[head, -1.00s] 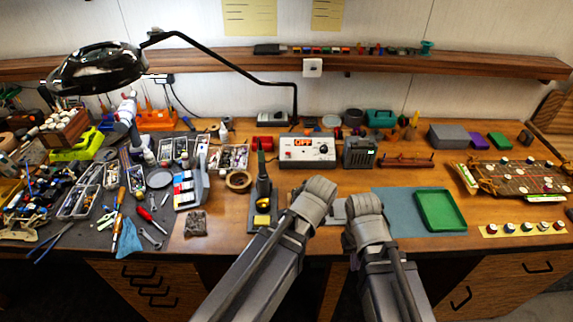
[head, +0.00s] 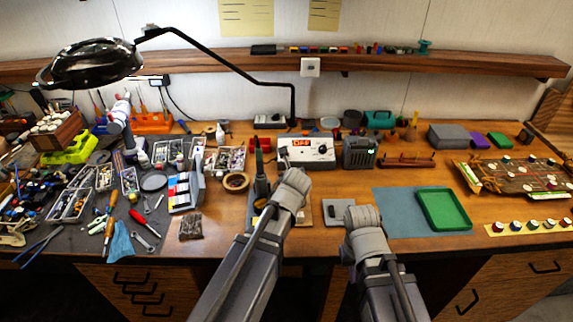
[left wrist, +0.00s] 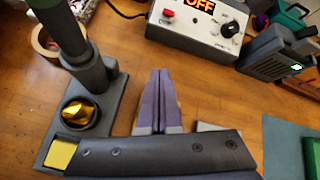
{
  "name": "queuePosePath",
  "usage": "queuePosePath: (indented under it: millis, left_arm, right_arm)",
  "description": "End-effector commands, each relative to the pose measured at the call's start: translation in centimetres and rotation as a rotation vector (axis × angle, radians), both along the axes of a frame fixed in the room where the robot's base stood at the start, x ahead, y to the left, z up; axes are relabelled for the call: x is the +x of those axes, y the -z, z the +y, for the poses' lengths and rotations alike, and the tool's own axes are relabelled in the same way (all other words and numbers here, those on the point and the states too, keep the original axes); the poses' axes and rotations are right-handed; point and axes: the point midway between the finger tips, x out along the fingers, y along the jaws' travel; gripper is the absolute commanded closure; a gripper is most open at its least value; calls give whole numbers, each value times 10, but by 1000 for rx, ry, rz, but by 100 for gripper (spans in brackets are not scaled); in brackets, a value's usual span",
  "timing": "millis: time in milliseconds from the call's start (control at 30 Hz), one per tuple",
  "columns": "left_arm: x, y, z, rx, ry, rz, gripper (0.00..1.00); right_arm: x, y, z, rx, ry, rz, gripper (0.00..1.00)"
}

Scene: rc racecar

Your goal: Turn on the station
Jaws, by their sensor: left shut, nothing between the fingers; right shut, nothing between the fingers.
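The station (head: 322,160) is a white box with a dark knob on its front, standing at the back middle of the bench. In the left wrist view the station (left wrist: 190,34) shows a lit display (left wrist: 200,5) reading OFF, with a small red switch (left wrist: 168,15) below and left of it. My left gripper (left wrist: 160,72) is shut and empty, pointing at the bench in front of the station, apart from it. In the head view its arm hides its fingers. My right gripper (head: 362,220) is over the bench front, right of the left arm; its fingertips are largely hidden.
A soldering iron stand (left wrist: 92,122) with a brass coil is close left of my left gripper. A dark box with a green light (left wrist: 275,60) is right of the station. A green tray (head: 468,222) lies at right. Bare wood lies between my left gripper and the station.

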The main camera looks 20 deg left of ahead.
Motion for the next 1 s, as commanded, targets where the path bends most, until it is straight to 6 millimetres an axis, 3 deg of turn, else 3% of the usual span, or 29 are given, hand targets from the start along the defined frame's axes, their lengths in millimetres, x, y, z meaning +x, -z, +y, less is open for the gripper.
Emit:
queuePosePath:
  millis: [100,333,833,1000]
  left_arm:
    - [15,-4,10,150,110,-23,100]
    - [28,-12,18,330,230,-43,100]
    - [31,-13,19,359,248,-45,100]
    - [40,-7,22,357,247,-45,100]
  right_arm:
    - [0,8,0,0,0,0,100]
    - [0,13,0,0,0,0,100]
    - [0,14,0,0,0,0,100]
    - [0,20,0,0,0,0,100]
